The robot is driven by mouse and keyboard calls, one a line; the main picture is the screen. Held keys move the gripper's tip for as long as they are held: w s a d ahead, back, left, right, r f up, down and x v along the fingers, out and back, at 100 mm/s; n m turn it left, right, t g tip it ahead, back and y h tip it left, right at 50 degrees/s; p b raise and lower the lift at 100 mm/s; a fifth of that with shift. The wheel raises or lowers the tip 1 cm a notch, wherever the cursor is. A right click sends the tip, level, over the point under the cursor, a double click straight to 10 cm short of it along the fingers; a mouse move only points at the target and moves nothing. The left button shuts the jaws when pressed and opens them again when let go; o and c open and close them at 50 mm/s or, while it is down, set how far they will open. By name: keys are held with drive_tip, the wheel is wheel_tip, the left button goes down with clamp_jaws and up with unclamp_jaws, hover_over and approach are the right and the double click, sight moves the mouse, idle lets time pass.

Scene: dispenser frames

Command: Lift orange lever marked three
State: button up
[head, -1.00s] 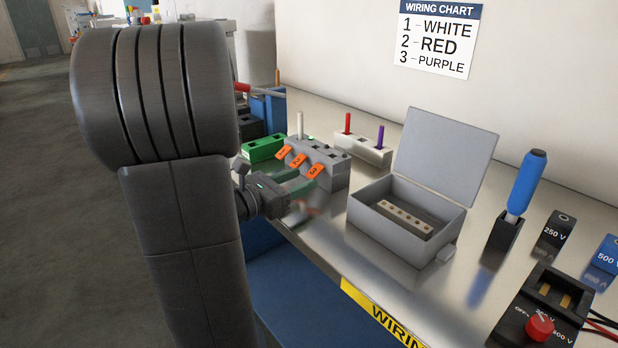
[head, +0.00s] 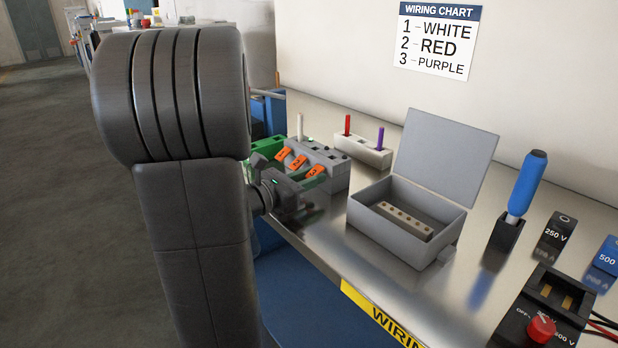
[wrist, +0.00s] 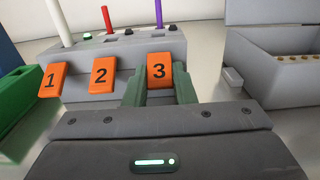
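The orange lever marked three (head: 316,172) sticks out from the front of a grey terminal block (head: 330,160). In the wrist view the lever (wrist: 159,71) stands between the two green fingers of my gripper (wrist: 160,90). The fingers lie close against its left and right sides, with no clear gap, so my gripper looks shut on it. The lever's top lines up with the other two, and its lower end is partly hidden. The orange levers marked one (wrist: 50,81) and two (wrist: 103,75) are to the left, free of the fingers.
A white plug (wrist: 57,22) stands in the block. Red (head: 347,125) and purple (head: 380,138) plugs stand in a pale holder behind it. A green block (wrist: 14,105) is left. An open grey box (head: 400,235) is right, with bare bench between. The wiring chart (head: 432,40) hangs behind.

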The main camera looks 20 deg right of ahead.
sight(316, 170)
drive_tip(key=shift+a+r+y+p, duration=0.1)
drive_tip(key=shift+r+y+p, duration=0.6)
drive_tip(key=shift+p, duration=1.4)
drive_tip(key=y+p, duration=0.1)
drive_tip(key=p, duration=0.2)
drive_tip(key=r+g+y+p, duration=0.1)
drive_tip(key=y+p, duration=0.1)
drive_tip(key=p, duration=0.2)
drive_tip(key=shift+r+g, duration=0.15)
drive_tip(key=shift+g, duration=0.15)
drive_tip(key=y+p, duration=0.1)
drive_tip(key=p, duration=0.2)
drive_tip(key=r+g+y+p, duration=0.1)
drive_tip(key=y+p, duration=0.1)
drive_tip(key=p, duration=0.2)
drive_tip(key=y+p, duration=0.1)
drive_tip(key=p, duration=0.2)
drive_tip(key=y+p, duration=0.1)
drive_tip(key=p, duration=0.3)
drive_tip(key=shift+r+g, duration=0.35)
drive_tip(key=shift+g, duration=0.05)
drive_tip(key=shift+d+y+p, duration=0.2)
drive_tip(key=shift+y+p, duration=0.4)
drive_tip(key=shift+p, duration=0.5)
drive_tip(key=y+p, duration=0.1)
drive_tip(key=p, duration=0.1)
drive_tip(key=shift+f+g+p, duration=0.1)
drive_tip(key=shift+g+p, duration=0.2)
drive_tip(key=o, duration=1)
drive_tip(key=shift+w+f, duration=0.1)
